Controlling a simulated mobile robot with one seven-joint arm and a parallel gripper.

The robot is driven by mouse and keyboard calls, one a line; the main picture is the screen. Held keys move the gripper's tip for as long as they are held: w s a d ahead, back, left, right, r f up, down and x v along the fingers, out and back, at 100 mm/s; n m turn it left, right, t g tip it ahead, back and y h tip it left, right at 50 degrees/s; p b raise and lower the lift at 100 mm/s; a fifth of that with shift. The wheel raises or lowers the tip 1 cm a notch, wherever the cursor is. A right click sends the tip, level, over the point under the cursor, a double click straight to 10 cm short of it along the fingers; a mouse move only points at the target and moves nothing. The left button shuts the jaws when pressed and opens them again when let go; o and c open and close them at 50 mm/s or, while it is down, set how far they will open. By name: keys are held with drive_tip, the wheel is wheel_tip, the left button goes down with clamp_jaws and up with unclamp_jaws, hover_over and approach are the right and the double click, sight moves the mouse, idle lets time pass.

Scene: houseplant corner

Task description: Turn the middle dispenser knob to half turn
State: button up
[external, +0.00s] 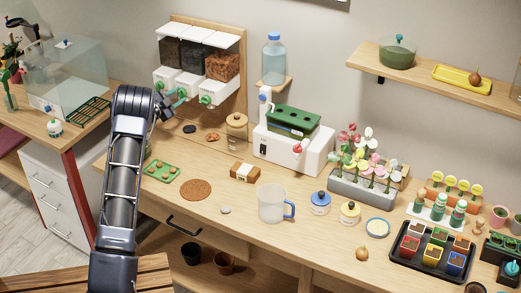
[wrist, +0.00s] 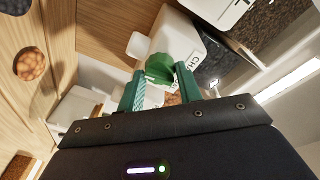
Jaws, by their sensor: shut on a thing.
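Three white dispensers hang on a wooden wall board, each with a green knob low on its front. The middle dispenser (external: 190,59) holds dark material; its knob (external: 182,92) is at my gripper (external: 175,99). In the wrist view, the green knob (wrist: 159,67) sits between the two green fingers of my gripper (wrist: 160,82), which is shut on it. Part of a printed label, "CHA", shows on the white dispenser body (wrist: 184,45) beside the knob. The knob's exact angle is hard to read.
The right dispenser (external: 222,67) holds brown chips; its knob (external: 206,99) is close by. Below are a dark pile (external: 189,128), a brown pile (external: 212,137) and a lidded jar (external: 237,128). A glass tank (external: 68,72) stands to the left.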

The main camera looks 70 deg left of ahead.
drive_tip(key=shift+m, duration=0.7)
drive_tip(key=o, duration=1)
drive_tip(key=v, duration=1)
drive_tip(key=shift+s+d, duration=0.25)
drive_tip(key=shift+s, duration=0.1)
drive_tip(key=shift+r, duration=0.1)
